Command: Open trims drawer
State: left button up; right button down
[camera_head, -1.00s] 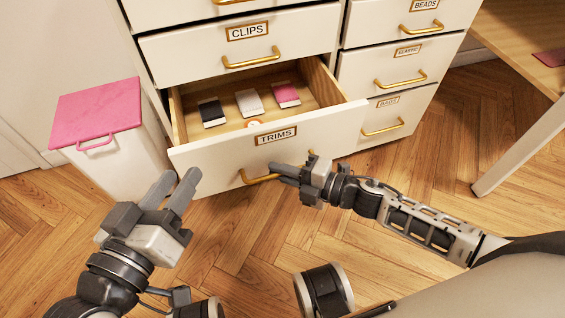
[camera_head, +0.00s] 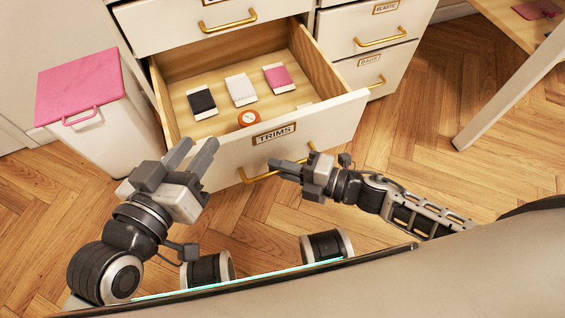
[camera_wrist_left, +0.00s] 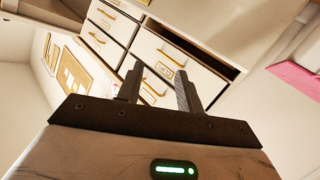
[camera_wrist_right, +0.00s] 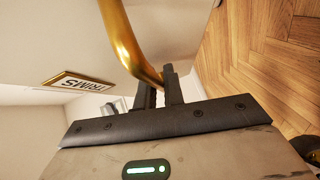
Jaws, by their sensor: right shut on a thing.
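The trims drawer (camera_head: 335,116) is pulled well out of the cabinet, its TRIMS label (camera_head: 274,133) facing me. Its brass handle (camera_head: 250,180) also shows large in the right wrist view (camera_wrist_right: 122,40). My right gripper (camera_head: 282,168) is shut on this handle; in the right wrist view the fingers (camera_wrist_right: 160,90) close around the bar. My left gripper (camera_head: 198,150) is in front of the drawer's left end, its two fingers apart with nothing between them; in the left wrist view the fingers (camera_wrist_left: 158,85) also stand apart.
In the drawer lie a black card (camera_head: 202,101), a white card (camera_head: 240,90), a pink card (camera_head: 279,79) and an orange round item (camera_head: 249,118). A white bin with a pink lid (camera_head: 80,84) stands left. A table leg (camera_head: 515,90) is at right. The floor between is clear.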

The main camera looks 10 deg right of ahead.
jog(key=c, duration=1.8)
grip_release()
pick_arm(q)
jog(key=shift+r, duration=0.1)
